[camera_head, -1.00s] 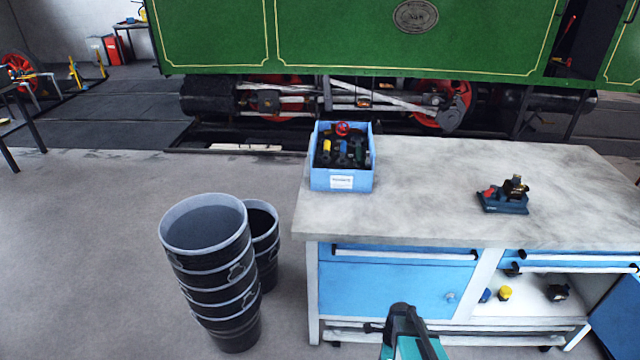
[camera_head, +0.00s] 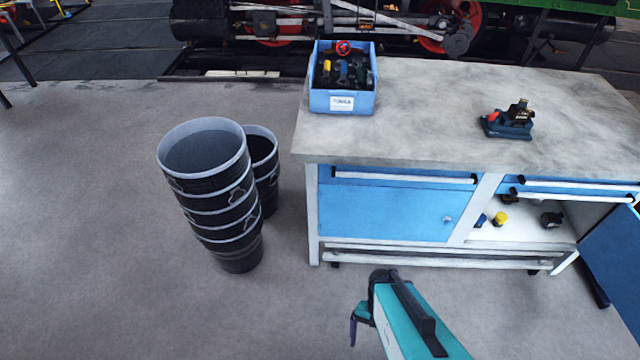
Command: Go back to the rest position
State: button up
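My arm, teal and white with black parts, reaches up from the bottom edge, right of centre. A dark part (camera_head: 358,318) hangs at the far end of the arm, over the floor in front of the workbench. It may be my gripper, but I cannot make out two fingers or any gap between them. I see no object held there. The arm's end is apart from the workbench (camera_head: 440,110) and below its cabinet front in the picture.
A blue bin (camera_head: 342,102) of parts and a blue vise-like tool (camera_head: 508,122) stand on the workbench. The right cabinet door (camera_head: 615,255) is open, with small items inside. Stacked black buckets (camera_head: 215,205) stand left. Floor between buckets and arm is clear.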

jog(key=n, duration=0.5)
jog(key=shift+s+r+n, duration=0.1)
jog(key=shift+r+n, duration=0.1)
jog(key=shift+n, duration=0.2)
